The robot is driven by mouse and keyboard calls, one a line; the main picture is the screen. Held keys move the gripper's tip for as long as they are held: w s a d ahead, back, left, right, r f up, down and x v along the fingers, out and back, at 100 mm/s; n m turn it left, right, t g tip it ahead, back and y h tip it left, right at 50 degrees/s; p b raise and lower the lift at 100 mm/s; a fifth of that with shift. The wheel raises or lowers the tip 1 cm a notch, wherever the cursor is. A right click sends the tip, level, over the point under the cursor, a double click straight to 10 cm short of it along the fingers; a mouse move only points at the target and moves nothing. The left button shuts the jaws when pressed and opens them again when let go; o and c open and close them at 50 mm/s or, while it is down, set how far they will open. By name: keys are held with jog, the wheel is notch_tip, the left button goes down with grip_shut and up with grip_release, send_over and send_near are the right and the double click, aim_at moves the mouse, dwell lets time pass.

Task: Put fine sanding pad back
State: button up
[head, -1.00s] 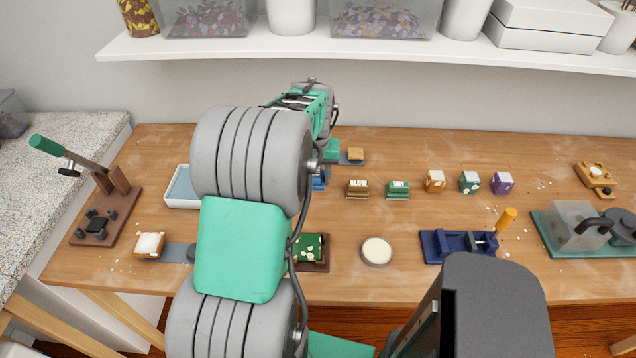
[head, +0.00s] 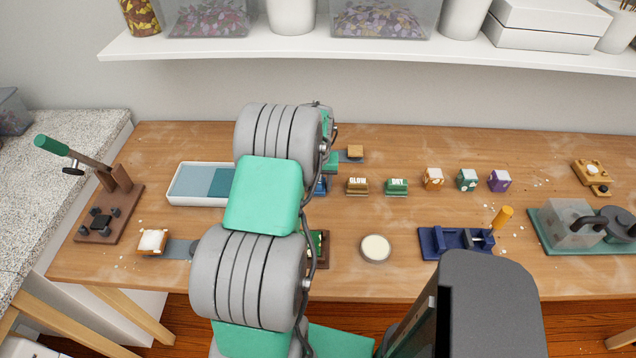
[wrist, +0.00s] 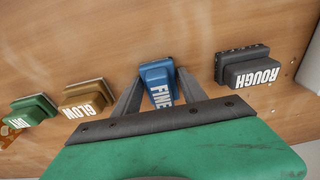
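The fine sanding pad (wrist: 157,78) is a blue block marked FINE, seen between my fingers in the wrist view. My gripper (wrist: 159,80) has a fingertip against each side of it and looks shut on it. The pad's lettering is turned about a quarter turn from that of its neighbours. In the head view the pad (head: 320,187) shows as a small blue patch beside my arm, mostly hidden. Whether it touches the table I cannot tell.
The dark ROUGH pad (wrist: 248,68) sits right of the fine pad in the wrist view. GLOW (wrist: 86,98) and DRY (wrist: 32,111) pads sit left. In the head view a white-rimmed tray (head: 200,203) lies left of my arm, and a round white-topped dish (head: 376,248) nearer the front.

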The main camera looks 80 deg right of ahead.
aim_at(317, 184)
jog(key=o, duration=0.3)
jog(key=shift+r, duration=0.1)
notch_tip(317, 184, up, 12)
jog(key=a+b, duration=0.2)
jog(key=w+a+r+n+t, duration=0.1)
jog(key=w+a+r+n, duration=0.3)
jog(key=w+a, duration=0.8)
jog(key=w+a+r+n, duration=0.3)
jog(key=w+a+n, duration=0.1)
jog(key=w+a, duration=0.8)
jog(key=s+a+n+t+y, duration=0.1)
jog(key=a+n, duration=0.6)
jog(key=a, duration=2)
jog(key=shift+f+n+t, duration=0.3)
jog(key=shift+f+t, duration=0.15)
jog(key=shift+t, duration=0.15)
